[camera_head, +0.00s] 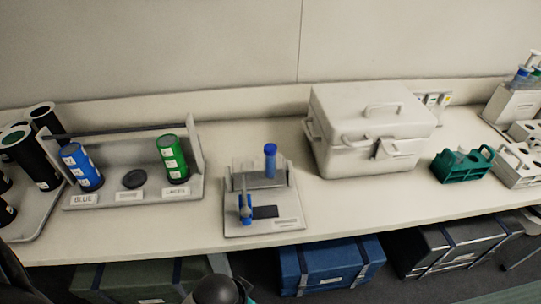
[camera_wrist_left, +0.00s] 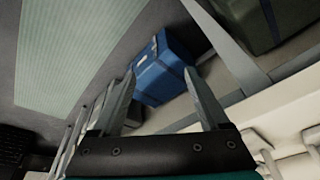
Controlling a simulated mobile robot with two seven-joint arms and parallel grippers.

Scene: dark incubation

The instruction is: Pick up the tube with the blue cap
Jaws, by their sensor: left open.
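A tube with a blue cap (camera_head: 270,152) stands upright at the back of a small pale stand (camera_head: 234,225) in the middle of the bench in the head view. Its lower part is hard to make out behind the stand's clear front. A second blue-topped item (camera_head: 246,203) is at the stand's front left; I cannot tell what it is. My left gripper (camera_wrist_left: 159,72) shows in the left wrist view with its two fingers apart and nothing between them. It points toward a blue case below the bench, away from the tube. My right gripper is not in view.
A rack with a blue canister (camera_head: 82,167) and a green canister (camera_head: 173,157) stands left of the stand. A white lidded box (camera_head: 365,135) stands to the right, then a green holder (camera_head: 462,164). The blue case (camera_head: 330,265) also shows under the bench.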

